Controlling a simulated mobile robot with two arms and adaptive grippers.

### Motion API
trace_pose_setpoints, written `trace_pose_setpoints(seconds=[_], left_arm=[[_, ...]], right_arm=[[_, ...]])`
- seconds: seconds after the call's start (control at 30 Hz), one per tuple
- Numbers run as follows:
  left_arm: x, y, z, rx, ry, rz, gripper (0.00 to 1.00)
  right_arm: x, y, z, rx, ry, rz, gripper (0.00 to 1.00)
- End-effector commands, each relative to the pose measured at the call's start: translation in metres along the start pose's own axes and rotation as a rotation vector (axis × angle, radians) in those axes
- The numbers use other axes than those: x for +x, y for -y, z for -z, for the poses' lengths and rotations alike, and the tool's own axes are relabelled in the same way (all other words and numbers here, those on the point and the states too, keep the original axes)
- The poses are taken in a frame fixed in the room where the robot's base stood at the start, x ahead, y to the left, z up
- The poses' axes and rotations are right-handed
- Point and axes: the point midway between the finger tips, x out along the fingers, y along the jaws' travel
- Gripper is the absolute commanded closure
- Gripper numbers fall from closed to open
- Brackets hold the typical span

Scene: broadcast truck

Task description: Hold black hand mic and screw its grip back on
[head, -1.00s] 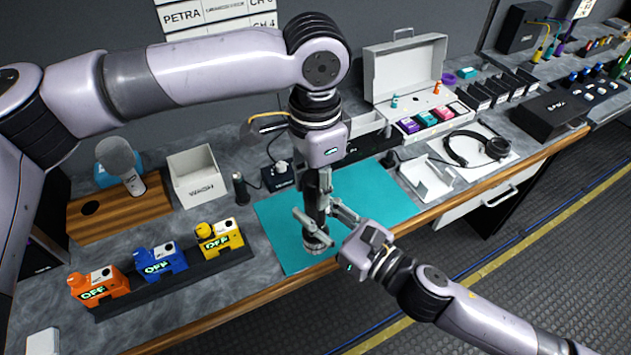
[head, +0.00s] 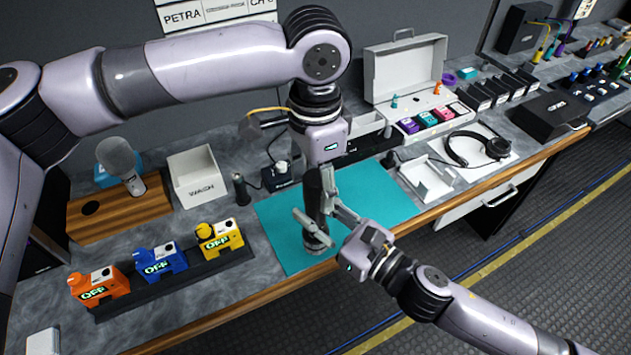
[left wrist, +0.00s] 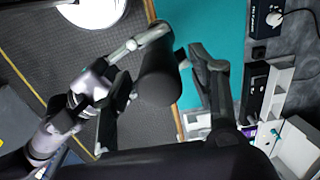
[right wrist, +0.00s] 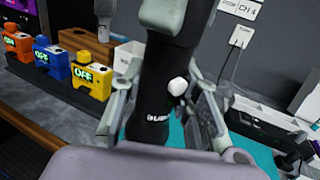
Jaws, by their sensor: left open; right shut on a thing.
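The black hand mic (head: 316,205) stands upright above the front of the teal mat (head: 385,200). A grey ringed end shows at its bottom. My right gripper (head: 326,216) is shut on its body from the front right. The right wrist view shows the black barrel (right wrist: 155,90) between my right fingers, with a white button and pale lettering. My left gripper (head: 320,178) points down over the mic's top and is open. In the left wrist view the dark cylinder end (left wrist: 160,78) lies between its spread fingers. I cannot tell the grip's seam from the body.
Orange (head: 97,285), blue (head: 158,260) and yellow (head: 218,236) packs reading OFF stand in a black rack at left. A white WASH bin (head: 200,182) and a wooden block with a grey-headed mic (head: 122,160) are behind. Headphones (head: 478,148) lie right. The mat's right part is clear.

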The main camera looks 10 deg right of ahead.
Motion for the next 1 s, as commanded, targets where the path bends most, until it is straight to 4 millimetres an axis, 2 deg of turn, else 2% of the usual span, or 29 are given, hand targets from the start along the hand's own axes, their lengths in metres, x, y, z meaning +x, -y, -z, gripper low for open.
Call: trace_pose_setpoints(seconds=[0.3, 0.5, 0.7, 1.0], left_arm=[[-0.064, 0.000, 0.001, 0.000, -0.003, 0.003, 0.46], [-0.098, 0.001, 0.001, 0.000, -0.002, 0.001, 0.46], [-0.112, 0.000, 0.000, 0.001, 0.000, 0.000, 0.46], [-0.113, 0.001, 0.000, 0.001, 0.000, 0.000, 0.46]], right_arm=[[0.000, 0.000, -0.002, -0.001, 0.003, -0.001, 1.00], [0.000, 0.000, -0.002, -0.001, 0.003, -0.001, 1.00], [0.000, 0.000, -0.002, -0.001, 0.003, -0.001, 1.00], [0.000, 0.000, -0.002, -0.001, 0.003, -0.001, 1.00]])
